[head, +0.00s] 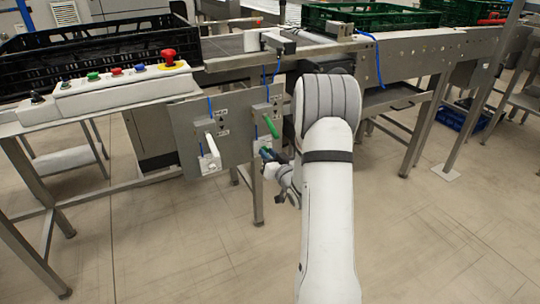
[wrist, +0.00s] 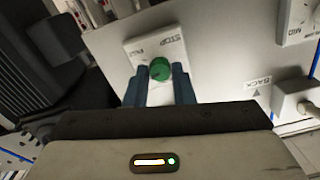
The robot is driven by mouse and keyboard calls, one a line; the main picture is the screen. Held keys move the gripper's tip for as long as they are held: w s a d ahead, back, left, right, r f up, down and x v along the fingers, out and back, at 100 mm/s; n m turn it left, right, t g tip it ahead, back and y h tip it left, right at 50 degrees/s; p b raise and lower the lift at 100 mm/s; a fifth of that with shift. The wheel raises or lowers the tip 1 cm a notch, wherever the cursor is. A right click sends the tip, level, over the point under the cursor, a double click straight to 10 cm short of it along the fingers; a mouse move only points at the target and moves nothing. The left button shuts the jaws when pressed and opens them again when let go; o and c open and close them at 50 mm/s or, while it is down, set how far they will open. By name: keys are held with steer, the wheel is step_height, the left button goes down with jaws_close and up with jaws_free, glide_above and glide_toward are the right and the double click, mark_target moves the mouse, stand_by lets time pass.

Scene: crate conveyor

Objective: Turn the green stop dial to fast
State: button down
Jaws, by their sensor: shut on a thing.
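The green stop dial (wrist: 159,69) is a round knob on a white plate (wrist: 136,43) in the wrist view. The plate carries printing that reads STOP and another word, apparently FAST. My gripper (wrist: 159,88) has one blue-grey finger on each side of the dial and is shut on it. Which way the dial points cannot be made out. In the head view my gripper (head: 267,158) is at the lower right of the grey panel (head: 183,128), and my arm and fingers largely hide the dial there.
A green lever (head: 271,127) stands just above my gripper, and a white lever (head: 212,144) is to its left. A button box (head: 110,90) with a red emergency button (head: 168,57) lies at the left. Green crates (head: 385,18) stand behind. The floor in front is clear.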

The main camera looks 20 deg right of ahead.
steer(key=shift+m+p, duration=0.45)
steer(key=shift+m, duration=3.85)
steer(key=c, duration=1.2)
jaws_free()
steer(key=shift+c, duration=0.2)
steer(key=s+p, duration=0.1)
steer(key=s, duration=0.6)
steer(key=shift+s+d, duration=0.2)
steer(key=shift+s, duration=0.2)
steer(key=shift+s, duration=0.1)
